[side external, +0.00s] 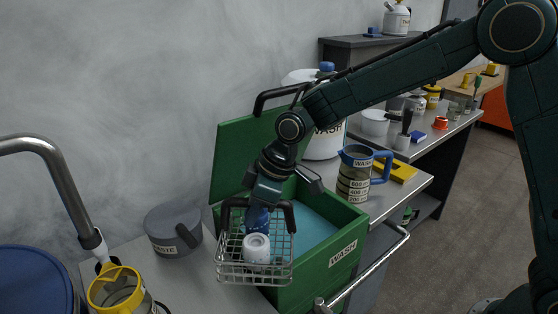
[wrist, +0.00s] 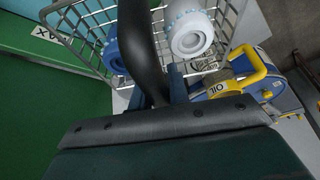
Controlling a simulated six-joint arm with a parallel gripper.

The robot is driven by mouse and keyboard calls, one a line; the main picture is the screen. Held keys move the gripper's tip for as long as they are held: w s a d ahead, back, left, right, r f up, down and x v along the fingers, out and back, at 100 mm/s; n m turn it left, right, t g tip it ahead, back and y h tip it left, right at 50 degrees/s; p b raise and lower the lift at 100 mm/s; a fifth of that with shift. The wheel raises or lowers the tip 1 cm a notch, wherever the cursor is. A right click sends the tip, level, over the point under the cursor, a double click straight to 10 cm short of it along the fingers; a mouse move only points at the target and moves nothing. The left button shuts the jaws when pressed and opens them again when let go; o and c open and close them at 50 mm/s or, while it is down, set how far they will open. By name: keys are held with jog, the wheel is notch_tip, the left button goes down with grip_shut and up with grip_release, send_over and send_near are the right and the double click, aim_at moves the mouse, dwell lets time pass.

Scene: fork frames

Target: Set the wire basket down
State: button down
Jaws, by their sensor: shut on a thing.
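The wire basket (side external: 226,272) hangs from my gripper (side external: 262,194), which is shut on its dark handle. A white capped item (side external: 256,248) and a blue item (side external: 257,219) are inside it. In the side view the basket overlaps the left front of an open green WASH box (side external: 322,277) that has a blue surface inside. Whether the basket's underside touches anything is unclear. The wrist view shows the basket's wires (wrist: 72,47), the white item (wrist: 190,36) and part of the blue item (wrist: 112,55).
A grey lidded pot (side external: 172,232) stands on the bench left of the basket. A tap (side external: 60,180) and a yellow-rimmed jar (side external: 118,288) are at far left. The box's raised lid (side external: 232,150) is behind. A measuring jug (side external: 354,178) stands to the right.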

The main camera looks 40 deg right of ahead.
jog(key=s+a+f+n+g+y, duration=0.1)
jog(key=s+a+n+g, duration=0.1)
jog(key=s+a+n, duration=0.7)
jog(key=s+a+f+g, duration=0.1)
jog(key=s+a+f, duration=0.1)
jog(key=s+f, duration=0.6)
jog(key=shift+s+a+m, duration=0.35)
jog(key=shift+s+m, duration=0.05)
jog(key=shift+s, duration=0.5)
jog(key=shift+w, duration=0.1)
jog(key=w, duration=1.4)
jog(key=shift+w+f, duration=0.25)
jog(key=shift+w, duration=0.4)
jog(key=shift+w+f, duration=0.2)
jog(key=shift+w, duration=0.45)
jog(key=shift+w+f, duration=0.25)
jog(key=shift+w, duration=0.4)
jog(key=shift+f, duration=0.1)
